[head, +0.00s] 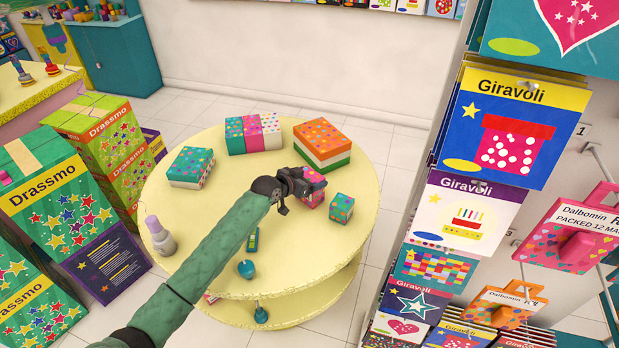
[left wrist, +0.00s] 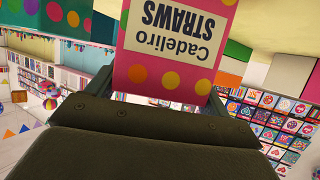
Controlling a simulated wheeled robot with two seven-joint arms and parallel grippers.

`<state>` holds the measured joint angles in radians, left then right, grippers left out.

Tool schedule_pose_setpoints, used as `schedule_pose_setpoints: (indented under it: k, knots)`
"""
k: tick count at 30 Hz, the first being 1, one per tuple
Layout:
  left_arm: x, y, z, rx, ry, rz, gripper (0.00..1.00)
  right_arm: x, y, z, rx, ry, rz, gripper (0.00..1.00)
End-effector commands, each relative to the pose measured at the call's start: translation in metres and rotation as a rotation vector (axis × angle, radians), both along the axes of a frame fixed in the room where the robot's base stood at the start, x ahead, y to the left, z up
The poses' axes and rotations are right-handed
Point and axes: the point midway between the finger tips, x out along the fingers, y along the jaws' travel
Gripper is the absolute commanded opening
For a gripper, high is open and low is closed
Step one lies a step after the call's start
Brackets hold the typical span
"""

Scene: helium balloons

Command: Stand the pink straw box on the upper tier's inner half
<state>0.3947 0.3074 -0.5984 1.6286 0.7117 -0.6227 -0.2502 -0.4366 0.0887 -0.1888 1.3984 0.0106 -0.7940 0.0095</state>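The pink straw box (head: 315,196), with coloured dots, is at my left gripper (head: 297,190) in the head view, above the right middle of the table. In the left wrist view its pink face (left wrist: 170,45) fills the top middle, with the "Cadeliro STRAWS" label upside down in the picture. The dark fingers sit at both sides of it, and the gripper looks shut on it. The upper tier (head: 215,270) is a round yellow top. I cannot tell whether the box touches it. My right gripper is not in view.
A teal dotted box (head: 341,207) stands just right of the pink box. An orange-topped box (head: 322,140), a striped row of boxes (head: 253,133) and a teal box (head: 191,167) stand at the back. A bottle (head: 160,237) is at left. A card rack (head: 470,210) stands close on the right.

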Motion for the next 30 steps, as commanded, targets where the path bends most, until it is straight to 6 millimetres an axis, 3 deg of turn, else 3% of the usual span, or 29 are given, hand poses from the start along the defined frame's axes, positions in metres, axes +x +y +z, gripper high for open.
schedule_pose_setpoints:
  k: [3,14,17,30]
  knots:
    - [0.0,0.0,0.001,0.0,0.0,0.0,0.99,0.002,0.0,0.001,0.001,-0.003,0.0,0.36]
    - [0.0,0.0,0.004,0.0,0.0,0.0,0.99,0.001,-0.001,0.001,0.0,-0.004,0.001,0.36]
    - [-0.006,0.006,0.004,0.002,0.0,0.001,0.99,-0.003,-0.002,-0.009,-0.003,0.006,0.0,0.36]
    - [-0.059,0.055,0.033,0.001,-0.002,-0.001,0.99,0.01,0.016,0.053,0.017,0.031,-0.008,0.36]
